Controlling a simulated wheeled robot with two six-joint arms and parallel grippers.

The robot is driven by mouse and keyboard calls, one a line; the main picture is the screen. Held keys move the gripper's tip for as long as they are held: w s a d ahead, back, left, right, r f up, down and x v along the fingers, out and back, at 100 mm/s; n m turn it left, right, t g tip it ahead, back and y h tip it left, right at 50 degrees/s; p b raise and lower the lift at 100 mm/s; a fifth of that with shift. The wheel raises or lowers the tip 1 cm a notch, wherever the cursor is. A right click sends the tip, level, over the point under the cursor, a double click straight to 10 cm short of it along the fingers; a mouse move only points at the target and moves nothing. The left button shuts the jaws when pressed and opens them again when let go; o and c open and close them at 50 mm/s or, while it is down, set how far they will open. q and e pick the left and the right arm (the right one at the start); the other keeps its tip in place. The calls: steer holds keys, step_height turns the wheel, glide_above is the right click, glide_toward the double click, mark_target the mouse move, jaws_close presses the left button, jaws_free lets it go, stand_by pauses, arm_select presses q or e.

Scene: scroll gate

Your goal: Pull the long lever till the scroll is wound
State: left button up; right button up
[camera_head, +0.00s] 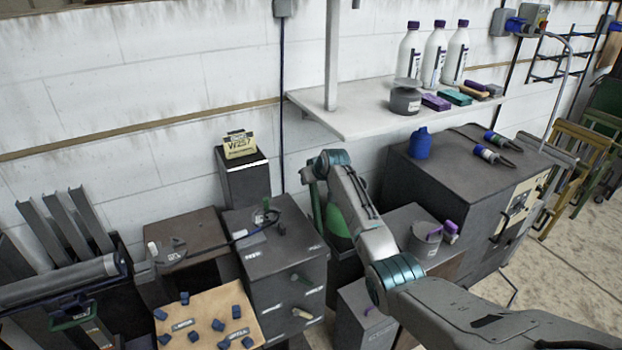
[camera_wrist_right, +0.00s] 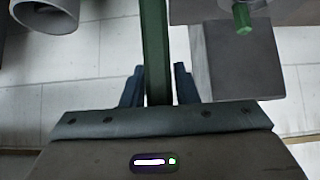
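A long green bar, likely the lever (camera_wrist_right: 155,45), runs down the right wrist view between the two blue fingers of my right gripper (camera_wrist_right: 160,88). The fingers stand apart on either side of it, and a narrow gap shows on the right. In the head view my right arm comes in from the lower right, and its end hides the gripper; a green upright piece (camera_head: 317,205) shows beside it. No scroll can be made out for sure. My left gripper is not in view.
A grey roller (camera_head: 62,282) lies at the left. A small drawer cabinet (camera_head: 285,260) stands left of my arm, and a bigger dark cabinet (camera_head: 465,180) right of it. A wall shelf (camera_head: 350,118) holds white bottles. A wooden board (camera_head: 200,305) carries several blue pieces.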

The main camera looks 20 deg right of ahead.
steer(key=shift+o, duration=1.1)
steer(key=shift+w+f, duration=0.2)
steer(key=b+v, duration=0.2)
steer(key=v, duration=0.8)
steer(key=shift+s+r+b, duration=0.25)
steer(key=shift+s+b, duration=0.05)
